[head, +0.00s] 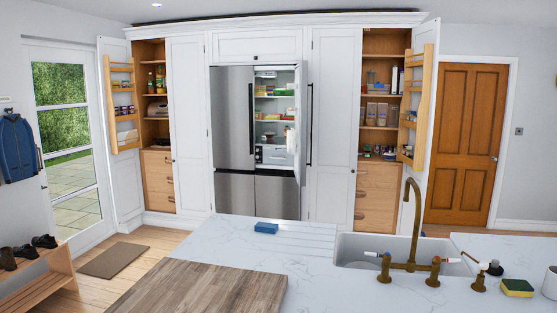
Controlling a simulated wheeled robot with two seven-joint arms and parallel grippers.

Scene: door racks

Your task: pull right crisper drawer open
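The steel fridge (233,118) stands against the far wall between tall white cabinets. Its right upper door (302,115) is open and seen nearly edge-on. Its left upper door is shut. Inside, a pale crisper drawer front (277,155) shows low in the compartment, below the shelves. It looks shut, but it is small, and the open door hides part of the right side. I cannot clearly tell the left and right drawers apart. Neither of my grippers is in view.
A marble island (300,255) with a sink (385,245), brass taps (412,225) and a wooden board (210,285) lies between me and the fridge. A blue sponge (266,228) lies on it. Cabinet doors with racks (419,105) stand open. Wooden floor shows at left.

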